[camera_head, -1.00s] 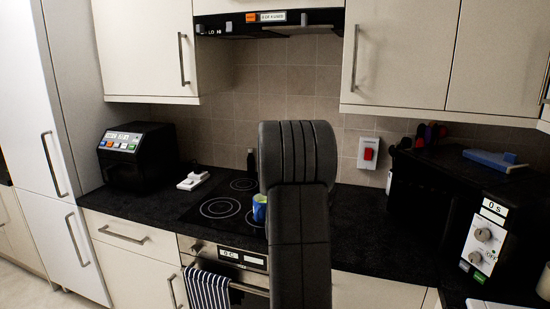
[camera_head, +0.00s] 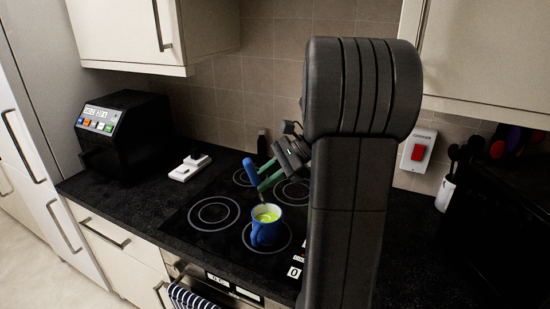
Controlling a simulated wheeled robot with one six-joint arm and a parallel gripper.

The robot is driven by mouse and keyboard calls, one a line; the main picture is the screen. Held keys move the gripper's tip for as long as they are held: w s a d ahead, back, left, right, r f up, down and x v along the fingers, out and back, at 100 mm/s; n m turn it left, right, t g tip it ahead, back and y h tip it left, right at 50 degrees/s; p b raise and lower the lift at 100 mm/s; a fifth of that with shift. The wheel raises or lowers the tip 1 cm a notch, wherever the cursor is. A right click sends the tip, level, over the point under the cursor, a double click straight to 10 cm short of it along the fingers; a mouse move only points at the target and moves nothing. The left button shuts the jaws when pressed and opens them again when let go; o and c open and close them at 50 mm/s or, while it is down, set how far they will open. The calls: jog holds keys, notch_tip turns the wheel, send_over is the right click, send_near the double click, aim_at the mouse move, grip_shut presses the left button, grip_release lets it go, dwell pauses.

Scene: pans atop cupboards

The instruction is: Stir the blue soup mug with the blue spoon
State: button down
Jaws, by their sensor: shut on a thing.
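The blue mug (camera_head: 263,231) stands upright on the front right ring of the black hob, with yellow-green soup showing inside. My gripper (camera_head: 259,178) is above and behind the mug, reaching out from behind my arm. It is shut on the blue spoon (camera_head: 252,171), whose blue handle shows between the green-edged fingers. The spoon's lower end is hard to make out, and I cannot tell whether it touches the soup.
The hob (camera_head: 199,221) has several rings. A white object (camera_head: 190,167) lies left of it, near a black appliance (camera_head: 122,133). A utensil pot (camera_head: 445,193) stands at the right. My arm hides the counter's middle right.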

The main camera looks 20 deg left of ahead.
jog(key=w+f+b, duration=0.5)
jog(key=f+b, duration=0.1)
jog(key=f, duration=0.5)
jog(key=shift+w+d+f, duration=0.25)
jog(key=shift+f, duration=0.05)
dwell(0.7)
jog(key=shift+s+r, duration=0.1)
dwell(0.5)
